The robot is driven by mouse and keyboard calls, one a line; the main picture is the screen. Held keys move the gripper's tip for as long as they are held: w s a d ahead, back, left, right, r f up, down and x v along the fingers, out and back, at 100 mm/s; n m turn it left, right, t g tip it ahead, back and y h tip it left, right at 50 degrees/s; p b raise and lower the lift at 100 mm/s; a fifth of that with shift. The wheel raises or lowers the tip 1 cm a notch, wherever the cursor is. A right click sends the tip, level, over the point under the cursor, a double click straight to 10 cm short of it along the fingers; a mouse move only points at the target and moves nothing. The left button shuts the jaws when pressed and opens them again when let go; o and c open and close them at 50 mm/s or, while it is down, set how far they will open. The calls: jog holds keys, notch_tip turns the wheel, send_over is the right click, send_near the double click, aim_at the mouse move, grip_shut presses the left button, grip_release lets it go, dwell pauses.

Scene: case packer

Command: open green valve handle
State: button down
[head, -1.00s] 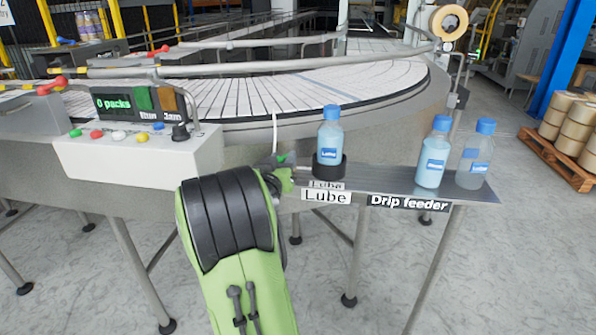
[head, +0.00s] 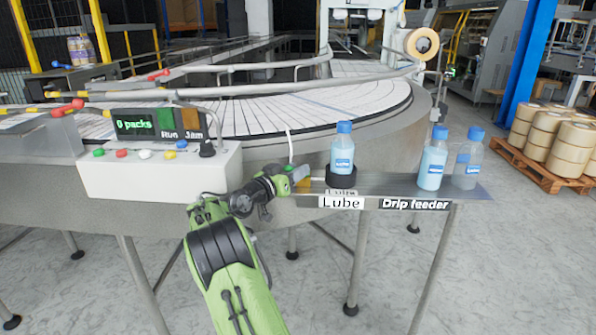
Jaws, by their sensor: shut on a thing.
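The green valve handle (head: 289,167) is a small green spot at the left end of the drip feeder shelf, below a thin white tube. My gripper (head: 299,175) is at the handle and shut on it. My gripper and wrist hide most of the handle, so its angle cannot be told. A lube bottle (head: 344,150) with a blue cap stands upright in a black holder (head: 341,176) just right of my gripper.
Two more blue-capped bottles, one fuller (head: 432,160) and one paler (head: 467,160), stand at the right end of the shelf (head: 385,183). A control box (head: 150,177) with coloured buttons is left of my arm. The curved conveyor (head: 290,112) lies behind.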

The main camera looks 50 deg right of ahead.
jog(key=shift+w, duration=0.1)
jog(key=c, duration=0.8)
grip_release()
jog(key=a, duration=1.5)
jog(key=shift+s+a+p, duration=0.2)
jog(key=shift+a+p, duration=0.1)
jog(key=shift+a, duration=0.1)
